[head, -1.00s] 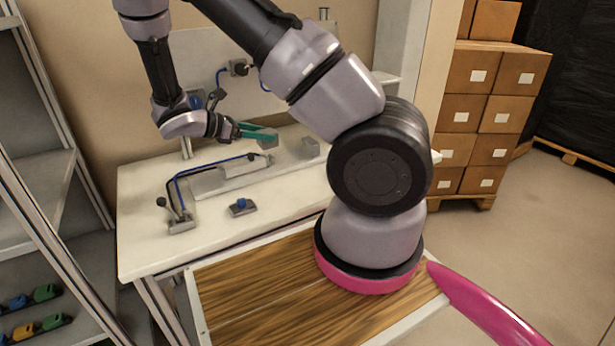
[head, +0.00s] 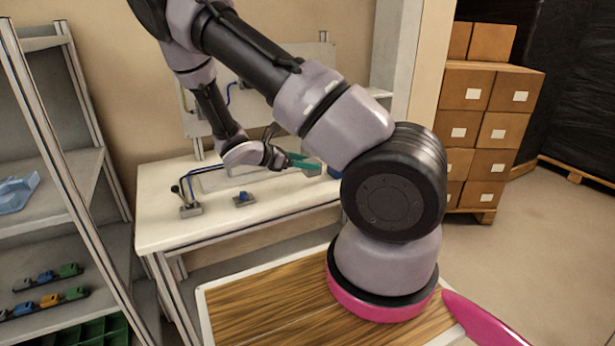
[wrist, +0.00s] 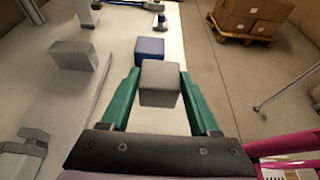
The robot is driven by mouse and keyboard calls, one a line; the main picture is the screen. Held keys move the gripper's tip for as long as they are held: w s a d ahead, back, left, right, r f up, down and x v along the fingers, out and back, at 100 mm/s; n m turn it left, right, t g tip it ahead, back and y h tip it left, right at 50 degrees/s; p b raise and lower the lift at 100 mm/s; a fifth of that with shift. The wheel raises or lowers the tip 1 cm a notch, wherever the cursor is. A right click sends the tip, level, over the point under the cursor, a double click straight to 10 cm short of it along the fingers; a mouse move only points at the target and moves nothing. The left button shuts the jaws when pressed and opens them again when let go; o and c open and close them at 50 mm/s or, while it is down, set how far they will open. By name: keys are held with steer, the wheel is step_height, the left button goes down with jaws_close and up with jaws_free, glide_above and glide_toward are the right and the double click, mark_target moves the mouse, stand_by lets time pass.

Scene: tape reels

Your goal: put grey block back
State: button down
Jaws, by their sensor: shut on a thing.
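A grey block (wrist: 160,84) is held between the green fingers of my gripper (wrist: 162,90) in the wrist view. The fingers touch its two sides. In the head view my gripper (head: 303,161) is over the right part of the white workbench (head: 165,225), and its block is mostly hidden by the fingers and my arm. A blue block (wrist: 150,47) stands just beyond the held block in the wrist view. Its blue edge also shows in the head view (head: 334,172), partly behind my arm. I cannot tell the gap between the held block and the bench.
Another grey block-like piece (wrist: 76,55) stands left of my gripper. A lever fixture (head: 190,208) and a small blue-knobbed piece (head: 242,198) are on the bench. Shelves (head: 55,160) stand left; stacked cartons (head: 490,130) stand right. The bench's front strip is clear.

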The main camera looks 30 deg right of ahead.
mark_target(304, 173)
steer(key=shift+f, duration=2.05)
steer(key=shift+f, duration=0.15)
steer(key=shift+c, duration=0.6)
jaws_free()
